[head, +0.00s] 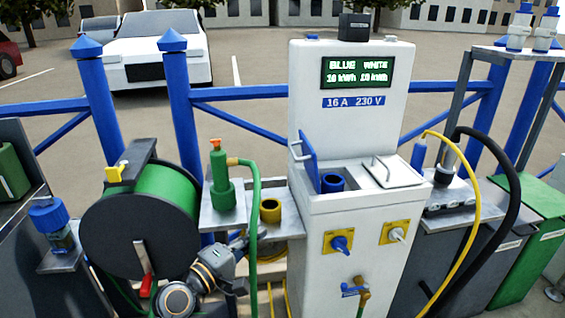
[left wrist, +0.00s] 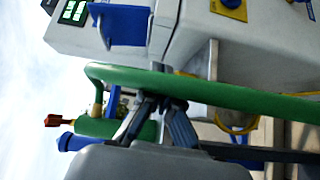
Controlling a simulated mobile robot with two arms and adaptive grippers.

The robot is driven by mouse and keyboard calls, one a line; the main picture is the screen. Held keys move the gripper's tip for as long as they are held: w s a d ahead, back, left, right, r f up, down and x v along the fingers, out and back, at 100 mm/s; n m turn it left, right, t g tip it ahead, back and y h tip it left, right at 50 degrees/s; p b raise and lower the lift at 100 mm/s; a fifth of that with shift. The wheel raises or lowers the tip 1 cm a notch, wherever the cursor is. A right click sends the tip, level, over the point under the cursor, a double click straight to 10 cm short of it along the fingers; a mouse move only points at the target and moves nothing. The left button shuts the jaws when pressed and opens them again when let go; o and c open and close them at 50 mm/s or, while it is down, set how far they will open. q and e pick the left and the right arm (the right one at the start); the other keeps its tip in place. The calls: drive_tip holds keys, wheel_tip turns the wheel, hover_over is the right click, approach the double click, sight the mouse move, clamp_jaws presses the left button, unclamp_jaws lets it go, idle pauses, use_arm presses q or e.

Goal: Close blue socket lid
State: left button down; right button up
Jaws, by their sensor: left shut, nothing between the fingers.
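The blue socket lid (head: 310,160) stands open, tilted up on the left of the white pedestal's top, with a handle on its outer side. The round blue socket (head: 333,182) beside it is uncovered. The lid also shows at the top of the left wrist view (left wrist: 122,25). My left gripper (head: 247,240) is low and left of the pedestal, by the green hose, apart from the lid. Its fingers (left wrist: 155,110) are shut and empty in the left wrist view; the hose partly hides their tips. My right gripper is not in view.
The green hose (head: 254,200) hangs between my left gripper and the pedestal (head: 345,235). A shelf with a green nozzle (head: 219,177) and yellow ring (head: 271,211) is close by. The white socket lid (head: 393,172) lies closed. A hose reel (head: 165,195) stands left.

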use_arm(q)
drive_tip(key=w+a+r+n+t, duration=0.3)
drive_tip(key=w+r+n+t, duration=0.15)
drive_tip(key=r, duration=0.25)
drive_tip(key=w+d+r+n, duration=0.1)
drive_tip(key=w+d+r, duration=0.3)
drive_tip(key=w+d, duration=0.4)
drive_tip(key=shift+w+g+y+p, duration=0.3)
drive_tip(key=shift+w+g, duration=0.05)
drive_tip(key=shift+w, duration=0.9)
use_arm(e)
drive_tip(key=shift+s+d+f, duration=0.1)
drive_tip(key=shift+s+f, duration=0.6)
use_arm(q)
drive_tip(key=shift+r, duration=0.15)
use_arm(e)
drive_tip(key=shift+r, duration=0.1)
